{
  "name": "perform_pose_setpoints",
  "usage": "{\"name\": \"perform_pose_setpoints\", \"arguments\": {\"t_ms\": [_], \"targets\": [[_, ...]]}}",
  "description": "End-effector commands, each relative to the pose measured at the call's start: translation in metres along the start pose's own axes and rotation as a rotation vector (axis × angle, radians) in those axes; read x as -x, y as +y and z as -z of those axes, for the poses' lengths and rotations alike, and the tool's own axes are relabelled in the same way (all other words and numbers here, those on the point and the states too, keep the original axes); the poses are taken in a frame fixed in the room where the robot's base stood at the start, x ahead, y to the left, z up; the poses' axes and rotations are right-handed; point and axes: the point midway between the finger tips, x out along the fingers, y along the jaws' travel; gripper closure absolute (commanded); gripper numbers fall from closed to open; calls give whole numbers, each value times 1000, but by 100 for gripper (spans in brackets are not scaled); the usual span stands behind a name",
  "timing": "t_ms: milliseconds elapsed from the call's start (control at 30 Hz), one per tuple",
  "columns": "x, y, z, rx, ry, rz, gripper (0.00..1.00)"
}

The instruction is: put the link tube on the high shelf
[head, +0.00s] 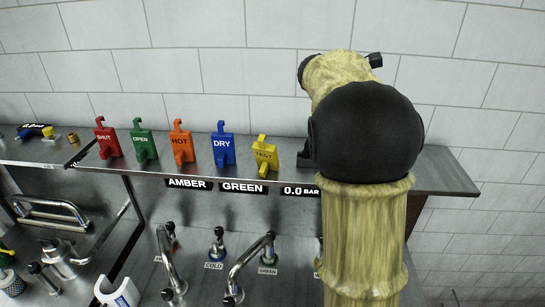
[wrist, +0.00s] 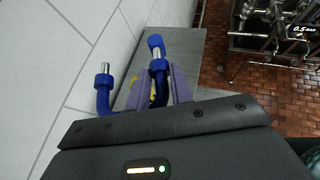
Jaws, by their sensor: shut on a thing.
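The link tube (wrist: 104,95) is a blue bent tube with bare steel ends, seen in the wrist view. My gripper (wrist: 155,88), with purple fingers, is shut on it. The high shelf (head: 440,172) is a grey steel ledge along the tiled wall in the head view. It also shows in the wrist view (wrist: 187,48), behind and beyond the tube. I cannot tell whether the tube touches the shelf. In the head view my own arm covers the shelf's right part and hides the gripper and tube. A small yellow patch shows between the fingers, too hidden to name.
On the shelf stand several coloured tags: red SHUT (head: 107,138), green OPEN (head: 143,142), orange HOT (head: 180,143), blue DRY (head: 222,145) and yellow TEST (head: 265,154). The shelf's right end looks bare. Pipes and handles (head: 168,258) stand below its front edge.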

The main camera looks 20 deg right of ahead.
Motion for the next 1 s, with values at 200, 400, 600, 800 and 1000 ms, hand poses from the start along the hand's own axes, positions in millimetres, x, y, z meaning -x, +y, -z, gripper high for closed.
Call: {"name": "perform_pose_setpoints", "arguments": {"t_ms": [200,400,600,800,1000], "targets": [[-1,0,2,1,0,0,100],[-14,0,26,8,1,3,100],[-34,0,63,9,1,3,100],[-55,-1,101,10,1,3,100],[-67,0,123,3,-1,0,100]]}}
